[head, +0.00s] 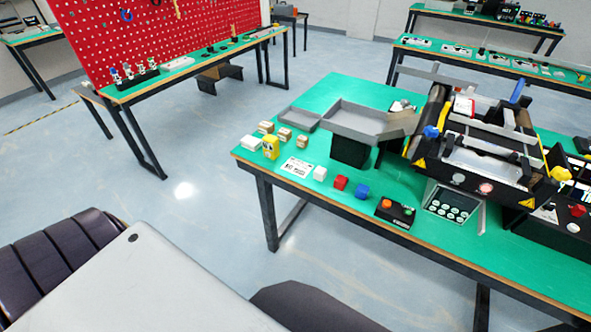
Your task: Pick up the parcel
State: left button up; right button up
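Several small tan box-like parcels stand at the left end of the green table in the head view: one at the back (265,127), one in the middle (285,134) and one to the right (302,142). A white box (251,143) lies near the table's left corner. I cannot tell which of these is the task's parcel. Neither of my grippers is in view; only parts of my own body show along the bottom edge.
Behind are grey trays (350,119) and the conveyor machine (470,155). A button box (395,212) stands in front. The floor (190,230) beside the table is clear.

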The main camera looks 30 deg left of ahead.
aim_at(265, 127)
jog(key=i+j+u, duration=0.1)
jog(key=j+u, duration=0.25)
jog(key=i+j+u, duration=0.1)
jog(key=u, duration=0.2)
jog(key=i+j+u, duration=0.15)
jog(key=u, duration=0.2)
jog(key=i, duration=0.05)
